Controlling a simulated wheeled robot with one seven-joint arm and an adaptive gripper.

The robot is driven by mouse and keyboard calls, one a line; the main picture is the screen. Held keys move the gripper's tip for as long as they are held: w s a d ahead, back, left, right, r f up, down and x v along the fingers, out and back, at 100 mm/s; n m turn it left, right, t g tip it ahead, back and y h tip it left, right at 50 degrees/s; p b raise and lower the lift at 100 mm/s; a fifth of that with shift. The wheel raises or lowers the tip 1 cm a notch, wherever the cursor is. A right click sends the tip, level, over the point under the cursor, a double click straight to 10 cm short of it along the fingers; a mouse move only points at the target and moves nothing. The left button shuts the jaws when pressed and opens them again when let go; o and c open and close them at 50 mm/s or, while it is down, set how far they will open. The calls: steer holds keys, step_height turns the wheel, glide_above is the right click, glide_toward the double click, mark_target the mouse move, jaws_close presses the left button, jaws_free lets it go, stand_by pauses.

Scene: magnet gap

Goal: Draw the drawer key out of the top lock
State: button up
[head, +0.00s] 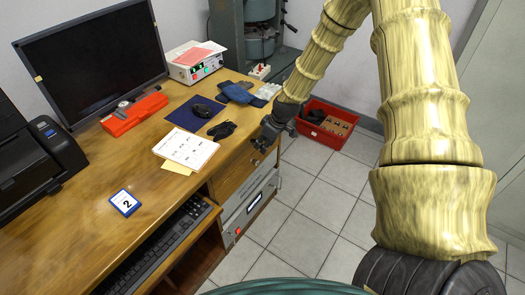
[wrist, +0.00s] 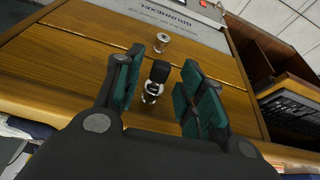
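The drawer key (wrist: 159,71) has a black head and sits in the silver top lock (wrist: 152,91) of the wooden drawer front, as the wrist view shows. In the head view my gripper (head: 268,136) is at the desk's right-hand drawers and hides the key and lock.
A second silver lock or knob (wrist: 163,46) is on the drawer front beyond. The desk top (head: 150,165) carries a white booklet (head: 186,148), black cable (head: 222,130) and mouse (head: 202,111). A red crate (head: 326,125) stands on the floor behind; tiles right of the drawers are clear.

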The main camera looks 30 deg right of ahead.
steer(key=shift+w+a+f, duration=0.1)
steer(key=shift+w+f, duration=0.15)
steer(key=shift+f, duration=0.4)
steer(key=shift+c, duration=0.4)
steer(key=c, duration=0.7)
steer(key=shift+s, duration=0.45)
jaws_close()
steer(key=shift+s, duration=0.15)
steer(key=shift+s+d+p, duration=0.55)
steer(key=shift+s+d, duration=0.15)
steer(key=shift+s, duration=0.35)
steer(key=shift+r, duration=0.15)
